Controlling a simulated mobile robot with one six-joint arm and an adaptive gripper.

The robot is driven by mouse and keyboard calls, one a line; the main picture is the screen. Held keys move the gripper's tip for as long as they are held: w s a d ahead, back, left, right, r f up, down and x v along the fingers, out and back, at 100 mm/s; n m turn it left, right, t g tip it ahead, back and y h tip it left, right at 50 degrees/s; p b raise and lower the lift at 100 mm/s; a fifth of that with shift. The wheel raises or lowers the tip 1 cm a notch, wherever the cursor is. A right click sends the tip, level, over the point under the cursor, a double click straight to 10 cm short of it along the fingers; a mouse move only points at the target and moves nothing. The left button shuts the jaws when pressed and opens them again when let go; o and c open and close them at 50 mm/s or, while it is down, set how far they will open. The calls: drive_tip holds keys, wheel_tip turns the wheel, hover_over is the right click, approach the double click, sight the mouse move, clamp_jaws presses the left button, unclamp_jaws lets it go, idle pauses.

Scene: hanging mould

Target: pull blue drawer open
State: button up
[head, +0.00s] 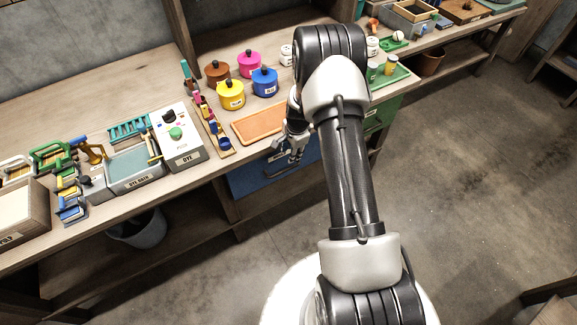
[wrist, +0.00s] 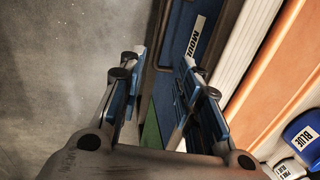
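The blue drawer (head: 262,176) is under the worktop in the head view, below the orange tray and partly hidden by my arm. In the wrist view its blue front (wrist: 182,40) carries a white label that is cut off, with a dark bar or edge along its left side. My gripper (head: 294,158) is at the drawer front, just below the worktop edge. In the wrist view my gripper (wrist: 162,75) is open, with the dark edge between its fingers. The right finger overlaps the blue front; whether it touches cannot be told.
An orange tray (head: 259,125) lies on the worktop above the drawer. Several coloured pots, including a blue pot (head: 265,83), stand behind it. A green panel (head: 383,112) is right of my arm. The grey floor (head: 450,180) in front is clear. A grey bucket (head: 138,229) stands below at left.

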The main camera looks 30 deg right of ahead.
sight(288, 168)
drive_tip(key=f+b, duration=0.1)
drive_tip(key=f, duration=0.3)
drive_tip(key=w+f+b, duration=0.1)
drive_tip(key=f, duration=0.3)
drive_tip(key=w+f+b, duration=0.1)
drive_tip(key=f, duration=0.3)
drive_tip(key=shift+w+f+b, duration=0.25)
drive_tip(key=shift+f+b, duration=0.05)
drive_tip(key=shift+f, duration=0.1)
drive_tip(key=shift+c, duration=0.2)
clamp_jaws()
